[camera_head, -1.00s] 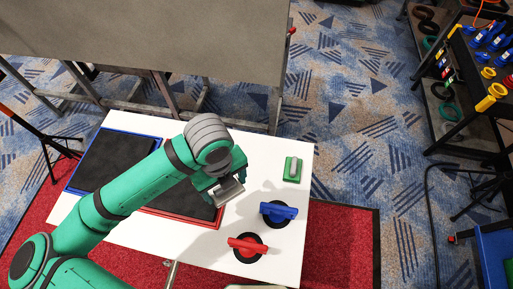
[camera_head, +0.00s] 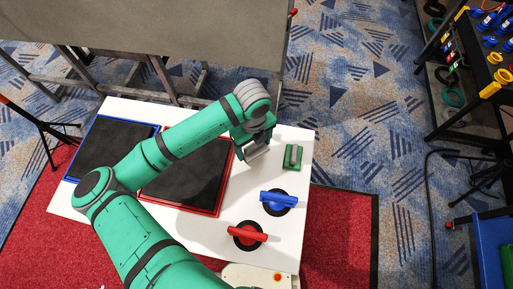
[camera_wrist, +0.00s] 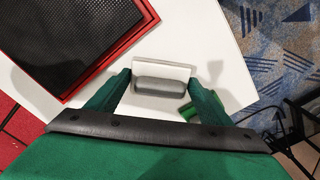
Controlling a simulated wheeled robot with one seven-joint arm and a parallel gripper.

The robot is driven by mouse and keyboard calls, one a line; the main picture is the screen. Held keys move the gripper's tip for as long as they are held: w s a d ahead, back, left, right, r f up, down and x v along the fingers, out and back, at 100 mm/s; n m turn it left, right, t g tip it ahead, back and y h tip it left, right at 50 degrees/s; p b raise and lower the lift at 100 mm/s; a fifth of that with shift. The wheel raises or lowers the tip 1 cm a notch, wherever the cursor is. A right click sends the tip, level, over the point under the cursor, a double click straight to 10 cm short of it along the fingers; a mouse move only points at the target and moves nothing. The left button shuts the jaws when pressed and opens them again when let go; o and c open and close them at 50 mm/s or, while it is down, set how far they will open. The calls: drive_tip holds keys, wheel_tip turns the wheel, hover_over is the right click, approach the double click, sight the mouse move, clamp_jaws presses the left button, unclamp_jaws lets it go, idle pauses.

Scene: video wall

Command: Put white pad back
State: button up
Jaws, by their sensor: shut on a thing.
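My gripper (camera_wrist: 160,82) is shut on the white pad (camera_wrist: 163,72), which has a grey handle. In the wrist view the pad sits between the two green fingertips, over the white table (camera_wrist: 200,25). In the head view my gripper (camera_head: 254,140) is near the table's far right part, and the pad (camera_head: 256,152) shows below it as a small pale piece. I cannot tell whether the pad touches the table. A green pad (camera_head: 288,166) with a grey handle stands just right of it.
A red-framed dark panel (camera_head: 217,207) and a blue-framed one (camera_head: 68,177) lie on the table (camera_head: 225,225), left of the gripper. A blue-handled pad (camera_head: 278,199) and a red-handled pad (camera_head: 247,234) stand at the right. A large grey board (camera_head: 150,35) stands behind.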

sight(256, 148)
drive_tip(key=shift+w+d+f, duration=0.3)
drive_tip(key=shift+w+f, duration=0.15)
drive_tip(key=shift+f, duration=1.85)
drive_tip(key=shift+f, duration=0.1)
drive_tip(key=o, duration=1)
drive_tip(key=shift+w, duration=0.1)
drive_tip(key=shift+w+d+r, duration=0.1)
drive_tip(key=shift+r, duration=0.3)
drive_tip(key=r, duration=1.1)
drive_tip(key=shift+s+r, duration=0.2)
drive_tip(key=shift+w, duration=0.15)
